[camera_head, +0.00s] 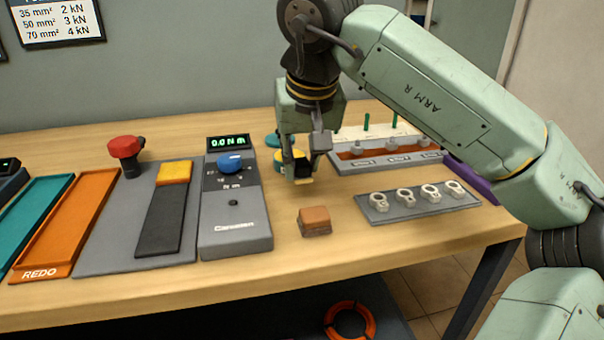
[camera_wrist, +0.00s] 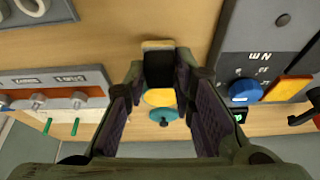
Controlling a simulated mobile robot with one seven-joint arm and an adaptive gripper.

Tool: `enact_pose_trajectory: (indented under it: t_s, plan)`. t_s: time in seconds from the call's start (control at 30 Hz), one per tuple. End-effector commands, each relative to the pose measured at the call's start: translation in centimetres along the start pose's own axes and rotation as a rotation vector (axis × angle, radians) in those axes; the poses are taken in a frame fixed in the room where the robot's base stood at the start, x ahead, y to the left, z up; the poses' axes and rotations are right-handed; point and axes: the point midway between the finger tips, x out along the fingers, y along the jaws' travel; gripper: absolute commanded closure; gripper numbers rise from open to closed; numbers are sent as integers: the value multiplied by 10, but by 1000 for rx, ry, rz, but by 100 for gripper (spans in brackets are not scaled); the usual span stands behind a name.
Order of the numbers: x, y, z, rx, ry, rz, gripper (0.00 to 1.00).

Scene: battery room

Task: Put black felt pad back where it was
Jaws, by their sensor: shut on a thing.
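My gripper (camera_head: 305,165) is over the table, right of the grey torque tester. It is shut on a small black block, which I take for the black felt pad (camera_head: 303,168). In the wrist view the black pad (camera_wrist: 159,70) sits between the fingertips (camera_wrist: 158,75), with a pale tan strip at its far end. The fingers cover its sides. I cannot tell from these views whether its underside touches the table.
A brown-orange block (camera_head: 314,219) lies in front of my gripper. A yellow disc (camera_wrist: 159,97) and a teal disc (camera_wrist: 163,117) are close behind the pad. The torque tester (camera_head: 235,215) stands left. A grey plate with several lugs (camera_head: 418,203) lies right.

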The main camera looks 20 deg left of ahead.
Motion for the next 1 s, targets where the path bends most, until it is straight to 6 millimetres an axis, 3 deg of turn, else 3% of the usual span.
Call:
enact_pose_trajectory:
  t_s: [0.2,0.6,0.63,0.9,1.0]
  plan:
    - [31,1,10,0,-1,-2,99]
    - [37,1,13,0,0,-1,99]
    - [37,1,13,0,0,-1,76]
    - [36,1,13,0,0,-1,58]
    - [36,1,13,0,0,-1,56]
